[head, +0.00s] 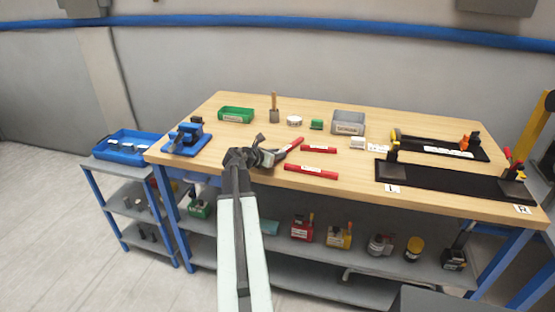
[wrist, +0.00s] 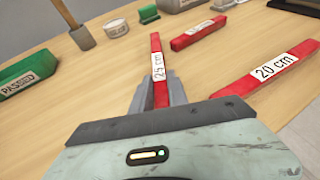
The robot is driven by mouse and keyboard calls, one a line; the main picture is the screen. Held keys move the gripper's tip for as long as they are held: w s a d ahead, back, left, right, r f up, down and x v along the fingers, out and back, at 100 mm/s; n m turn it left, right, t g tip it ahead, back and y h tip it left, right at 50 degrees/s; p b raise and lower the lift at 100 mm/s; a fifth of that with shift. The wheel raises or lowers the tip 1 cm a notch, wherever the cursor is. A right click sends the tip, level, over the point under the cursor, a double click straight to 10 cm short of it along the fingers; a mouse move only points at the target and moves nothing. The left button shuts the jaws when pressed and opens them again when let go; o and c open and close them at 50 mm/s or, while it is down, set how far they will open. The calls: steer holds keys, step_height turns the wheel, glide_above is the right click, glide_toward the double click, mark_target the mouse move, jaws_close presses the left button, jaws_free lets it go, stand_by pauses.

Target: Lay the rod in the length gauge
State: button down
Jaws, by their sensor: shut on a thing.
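My gripper (head: 268,157) is shut on a red rod (head: 295,143) at the front left of the wooden bench. In the wrist view this rod (wrist: 155,50) points away from the jaws, with a white label that seems to read 24 or 25 cm. Whether it touches the bench is unclear. Two other red rods lie to its right: a back one (head: 319,149) and a front one (head: 311,172), labelled 20 cm in the wrist view (wrist: 275,67). Two long black fixtures, front (head: 440,181) and back (head: 425,144), lie on the right; I cannot tell for certain which is the length gauge.
A green tray (head: 236,114), labelled PASSED in the wrist view, and a grey tray (head: 349,122) stand at the back. A wooden-handled tool (head: 274,106) stands upright between them. A blue device (head: 186,139) is at the left end. Bare bench lies between the rods and black fixtures.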

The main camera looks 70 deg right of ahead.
steer(key=shift+r, duration=0.1)
steer(key=shift+f, duration=0.2)
steer(key=c, duration=1.3)
jaws_free()
steer(key=shift+r, duration=0.1)
steer(key=shift+a+r+p, duration=0.25)
steer(key=shift+r+p, duration=0.05)
steer(key=p+v, duration=0.4)
steer(key=v, duration=0.7)
steer(key=shift+w+a, duration=0.1)
steer(key=shift+a, duration=0.15)
